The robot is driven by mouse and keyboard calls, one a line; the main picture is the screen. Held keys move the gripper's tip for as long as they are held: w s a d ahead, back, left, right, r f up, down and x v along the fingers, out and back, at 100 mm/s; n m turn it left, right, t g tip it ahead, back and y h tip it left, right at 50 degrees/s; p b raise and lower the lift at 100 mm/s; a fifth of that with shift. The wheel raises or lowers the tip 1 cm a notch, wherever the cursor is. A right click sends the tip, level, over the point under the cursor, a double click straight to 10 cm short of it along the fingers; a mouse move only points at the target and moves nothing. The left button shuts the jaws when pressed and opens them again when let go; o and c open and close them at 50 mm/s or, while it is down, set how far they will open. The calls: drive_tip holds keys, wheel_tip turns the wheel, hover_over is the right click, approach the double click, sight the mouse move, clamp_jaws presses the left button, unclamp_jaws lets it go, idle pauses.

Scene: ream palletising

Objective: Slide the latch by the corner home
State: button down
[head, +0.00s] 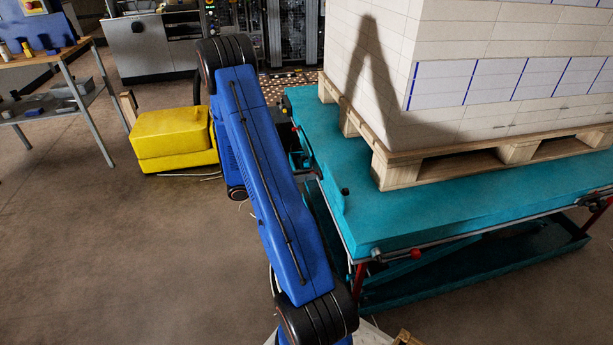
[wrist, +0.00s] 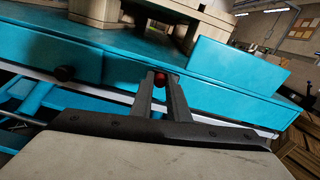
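In the wrist view, the two grey fingers of my gripper (wrist: 160,76) reach to the teal edge of the lift table. A small red latch knob (wrist: 159,80) sits between the fingertips and fills the gap, so they look shut on it. The latch's bar and seat are hidden. In the head view, my blue arm hides most of my gripper, and a small red spot (head: 294,128) shows at the table's left edge. Another red knob (head: 415,253) is on the table's near edge, close to the near corner.
The teal lift table (head: 370,225) carries a wooden pallet (head: 400,170) stacked with white reams (head: 465,85). A yellow machine (head: 172,138) stands beyond my arm. The floor at left is clear.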

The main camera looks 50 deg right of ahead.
drive_tip(key=shift+s+a, duration=0.95)
drive_tip(key=shift+s, duration=0.15)
drive_tip(key=c, duration=1.7)
unclamp_jaws()
drive_tip(key=shift+w+a, duration=0.1)
drive_tip(key=shift+v, duration=8.6)
